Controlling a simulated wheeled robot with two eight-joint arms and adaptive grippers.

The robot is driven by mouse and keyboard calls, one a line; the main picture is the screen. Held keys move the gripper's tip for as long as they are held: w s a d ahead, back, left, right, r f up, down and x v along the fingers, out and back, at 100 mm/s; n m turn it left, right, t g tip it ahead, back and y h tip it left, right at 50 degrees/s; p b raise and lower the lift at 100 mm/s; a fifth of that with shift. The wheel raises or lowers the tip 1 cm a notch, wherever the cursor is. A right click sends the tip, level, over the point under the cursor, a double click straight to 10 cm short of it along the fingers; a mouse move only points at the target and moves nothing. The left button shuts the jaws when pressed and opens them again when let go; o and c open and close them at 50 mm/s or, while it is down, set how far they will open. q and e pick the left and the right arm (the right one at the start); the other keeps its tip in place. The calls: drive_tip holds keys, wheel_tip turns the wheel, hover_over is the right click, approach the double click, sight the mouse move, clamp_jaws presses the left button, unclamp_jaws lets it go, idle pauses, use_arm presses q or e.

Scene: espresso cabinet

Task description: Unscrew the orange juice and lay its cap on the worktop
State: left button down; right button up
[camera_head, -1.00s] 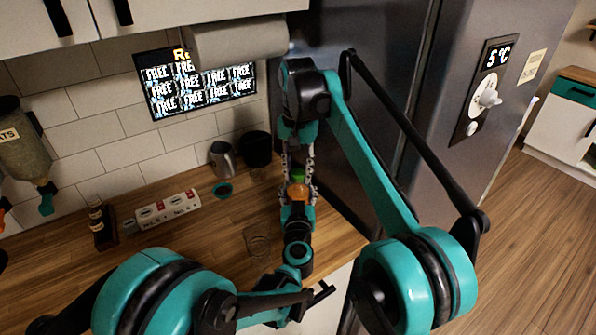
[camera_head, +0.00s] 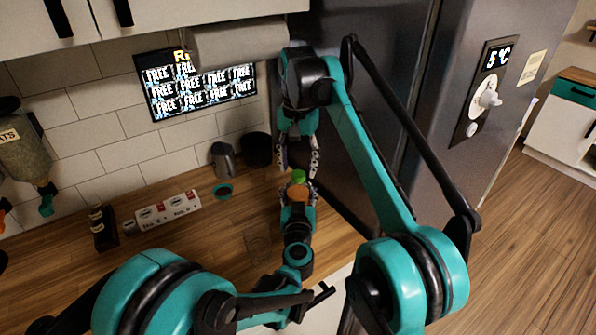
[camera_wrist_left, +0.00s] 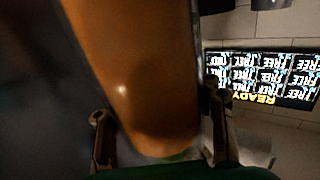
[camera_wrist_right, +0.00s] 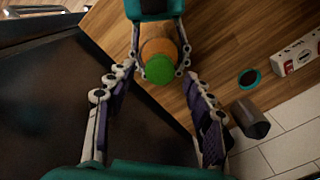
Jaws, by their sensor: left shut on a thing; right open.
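The orange juice bottle (camera_head: 298,193) stands over the worktop (camera_head: 180,255) with its green cap (camera_head: 299,176) on top. My left gripper (camera_head: 297,203) is shut on the bottle's body from the front; the orange body (camera_wrist_left: 140,70) fills much of the left wrist view. My right gripper (camera_head: 298,168) is open above the bottle, its fingers spread on both sides of the cap without touching it. In the right wrist view the green cap (camera_wrist_right: 160,69) sits ahead of the open fingers, on the orange bottle (camera_wrist_right: 158,47). The bottle's base is hidden.
A grey pitcher (camera_head: 223,161) and a dark pot (camera_head: 257,150) stand at the back wall. A white power strip (camera_head: 168,210) and a small dark bottle rack (camera_head: 103,228) are to the left. The fridge (camera_head: 400,110) rises close on the right.

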wheel_tip(320, 180, up, 2)
drive_tip(key=shift+c, duration=0.5)
drive_tip(key=m, duration=0.1)
drive_tip(key=r+m, duration=0.1)
drive_tip(key=m, duration=0.1)
drive_tip(key=shift+w, duration=0.1)
drive_tip(key=m, duration=0.2)
drive_tip(key=r+m, duration=0.1)
drive_tip(key=m, duration=0.1)
drive_tip(key=shift+r, duration=0.1)
drive_tip(key=m, duration=0.2)
drive_tip(key=r+m, duration=0.1)
drive_tip(key=m, duration=0.1)
drive_tip(key=shift+m, duration=0.6)
drive_tip(key=shift+f, duration=3.95)
